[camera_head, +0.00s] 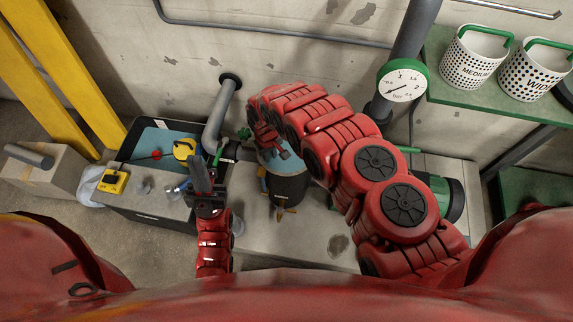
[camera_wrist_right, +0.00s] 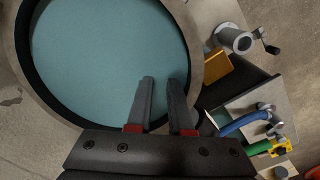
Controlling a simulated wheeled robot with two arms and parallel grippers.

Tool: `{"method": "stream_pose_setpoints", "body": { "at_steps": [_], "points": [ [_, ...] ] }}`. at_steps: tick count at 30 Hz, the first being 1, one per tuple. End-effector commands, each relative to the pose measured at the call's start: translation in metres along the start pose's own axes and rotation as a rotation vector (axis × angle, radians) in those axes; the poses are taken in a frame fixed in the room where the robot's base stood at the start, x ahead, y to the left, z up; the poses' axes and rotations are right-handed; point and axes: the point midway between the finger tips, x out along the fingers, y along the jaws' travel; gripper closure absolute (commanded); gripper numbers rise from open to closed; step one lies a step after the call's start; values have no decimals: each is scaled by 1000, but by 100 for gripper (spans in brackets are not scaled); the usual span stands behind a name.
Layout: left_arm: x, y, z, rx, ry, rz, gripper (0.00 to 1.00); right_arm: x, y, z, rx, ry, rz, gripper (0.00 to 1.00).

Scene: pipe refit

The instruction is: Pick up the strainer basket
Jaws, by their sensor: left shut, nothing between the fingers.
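Two white perforated strainer baskets with green handles stand on the green shelf (camera_head: 455,82). One basket (camera_head: 472,62) is marked MEDIUM; the label of the other (camera_head: 531,75) is hard to read. A dark round vessel (camera_head: 288,187) stands in the middle, partly hidden by my right arm. In the right wrist view its round opening (camera_wrist_right: 105,60) shows a flat teal surface inside a dark ring. No basket shows inside it. My right gripper (camera_wrist_right: 162,90) is over the opening's edge, its fingers apart with nothing between them. My left gripper (camera_head: 203,165) is shut and empty, left of the vessel.
A grey bench (camera_head: 150,205) at left holds a yellow box (camera_head: 113,181) and small fittings. A blue-lined tray (camera_head: 150,140) lies behind it. A cardboard box (camera_head: 40,175) stands far left.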

Motion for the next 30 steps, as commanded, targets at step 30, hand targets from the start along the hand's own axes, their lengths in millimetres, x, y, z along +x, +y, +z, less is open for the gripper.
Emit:
{"method": "stream_pose_setpoints", "body": {
  "at_steps": [30],
  "points": [
    [-10, 0, 2, 0, 0, 0, 100, 52, -2, 0, 0, 2, -1, 100]
  ]
}}
